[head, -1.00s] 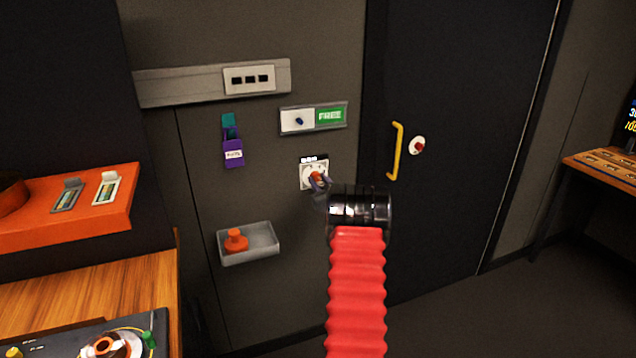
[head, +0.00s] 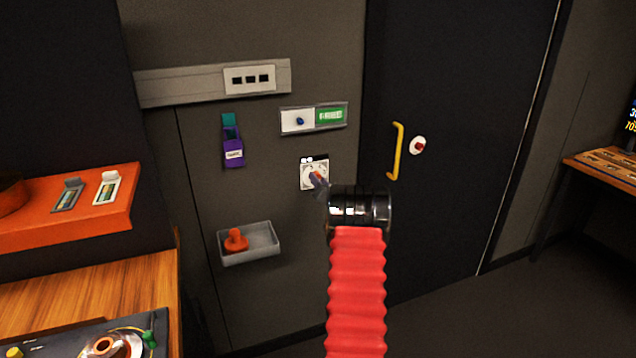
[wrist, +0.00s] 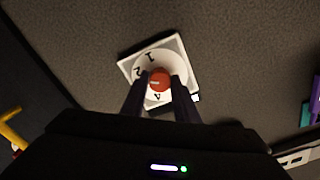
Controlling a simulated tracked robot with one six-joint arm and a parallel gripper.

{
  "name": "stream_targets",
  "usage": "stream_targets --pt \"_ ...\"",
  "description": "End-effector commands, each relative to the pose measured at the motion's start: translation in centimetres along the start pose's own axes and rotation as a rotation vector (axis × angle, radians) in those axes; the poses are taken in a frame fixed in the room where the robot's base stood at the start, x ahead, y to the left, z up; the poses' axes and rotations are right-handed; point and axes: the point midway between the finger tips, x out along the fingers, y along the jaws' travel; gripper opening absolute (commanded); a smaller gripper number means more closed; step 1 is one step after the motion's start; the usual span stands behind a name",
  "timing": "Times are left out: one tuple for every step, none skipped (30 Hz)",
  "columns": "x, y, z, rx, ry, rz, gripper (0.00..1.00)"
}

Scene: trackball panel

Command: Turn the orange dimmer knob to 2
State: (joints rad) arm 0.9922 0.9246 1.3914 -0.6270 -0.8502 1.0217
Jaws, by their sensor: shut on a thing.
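The orange dimmer knob (wrist: 159,80) sits on a round white dial on a square wall plate (wrist: 128,68). My gripper (wrist: 159,88) is shut on the knob, one finger on each side. In the head view the plate (head: 306,184) is on the wall left of the door, with my gripper (head: 317,182) over part of the knob. Part of the dial is hidden by the fingers.
Above the plate is a sign panel with a blue knob (head: 299,121). A purple holder (head: 233,153) hangs to the left. A grey tray (head: 262,245) with an orange object is lower left. The door has a yellow handle (head: 397,152) to the right.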

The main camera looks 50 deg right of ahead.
Motion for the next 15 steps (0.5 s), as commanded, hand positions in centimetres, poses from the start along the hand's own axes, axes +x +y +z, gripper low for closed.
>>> stream_targets --pt "0.16 -0.36 0.19 0.023 -0.003 -0.005 0.05" --pt "0.16 -0.35 0.19 0.038 -0.003 -0.005 0.05" --pt "0.16 -0.36 0.19 0.056 -0.003 -0.005 0.05" --pt "0.16 -0.36 0.19 0.067 -0.003 -0.005 0.05" --pt "0.16 -0.36 0.18 0.078 -0.003 -0.005 0.05" --pt "0.15 -0.36 0.18 0.090 -0.003 -0.005 0.05" --pt "0.15 -0.36 0.18 0.097 -0.003 -0.005 0.05" --pt "0.15 -0.36 0.18 0.104 -0.003 -0.005 0.05" --pt "0.15 -0.35 0.18 0.111 -0.003 -0.005 0.05" --pt "0.15 -0.35 0.18 0.115 -0.003 -0.005 0.05" --pt "0.15 -0.35 0.18 0.118 -0.003 -0.005 0.05" --pt "0.15 -0.35 0.18 0.120 -0.003 -0.005 0.05" --pt "0.15 -0.35 0.18 0.121 -0.003 -0.005 0.05" --pt "0.15 -0.35 0.17 0.122 -0.003 -0.005 0.05" --pt "0.15 -0.35 0.17 0.122 -0.003 -0.005 0.05"
